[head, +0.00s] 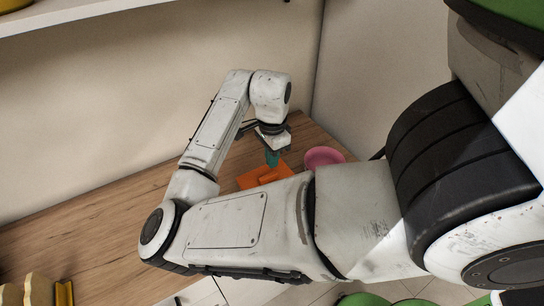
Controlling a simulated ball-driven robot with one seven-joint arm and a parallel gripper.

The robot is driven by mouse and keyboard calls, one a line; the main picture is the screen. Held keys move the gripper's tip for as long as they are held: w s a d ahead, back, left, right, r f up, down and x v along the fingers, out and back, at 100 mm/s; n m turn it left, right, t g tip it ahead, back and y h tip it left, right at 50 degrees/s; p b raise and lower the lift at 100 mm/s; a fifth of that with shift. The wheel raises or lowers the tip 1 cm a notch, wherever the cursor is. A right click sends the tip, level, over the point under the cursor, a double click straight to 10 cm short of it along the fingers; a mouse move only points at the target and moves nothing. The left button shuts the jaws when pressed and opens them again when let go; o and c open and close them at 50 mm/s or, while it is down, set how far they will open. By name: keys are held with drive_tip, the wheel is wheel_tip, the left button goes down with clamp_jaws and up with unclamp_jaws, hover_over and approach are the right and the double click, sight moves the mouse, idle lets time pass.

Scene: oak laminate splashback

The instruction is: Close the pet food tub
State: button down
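My gripper (272,151) is at the end of my arm, above the far right part of the wooden counter, pointing down. A small teal piece shows at its tip; I cannot tell whether it is a fingertip or a held thing. Right below it is an orange, flat, square-edged thing (249,180) with a raised part on top, which may be the pet food tub or its lid. My forearm hides its near side. I cannot tell whether the gripper touches it, or whether the fingers are open or shut.
A pink round dish or bowl (324,156) stands right of the orange thing, near the counter's right end. A cream and yellow object (40,290) is at the lower left. A white shelf (80,14) hangs above.

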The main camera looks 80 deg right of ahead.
sight(272, 174)
drive_tip(key=shift+f+b, duration=1.25)
drive_tip(key=shift+f, duration=0.65)
drive_tip(key=shift+r, duration=0.2)
wheel_tip(272, 174, up, 7)
drive_tip(key=p, duration=0.6)
drive_tip(key=shift+f, duration=0.15)
idle(0.5)
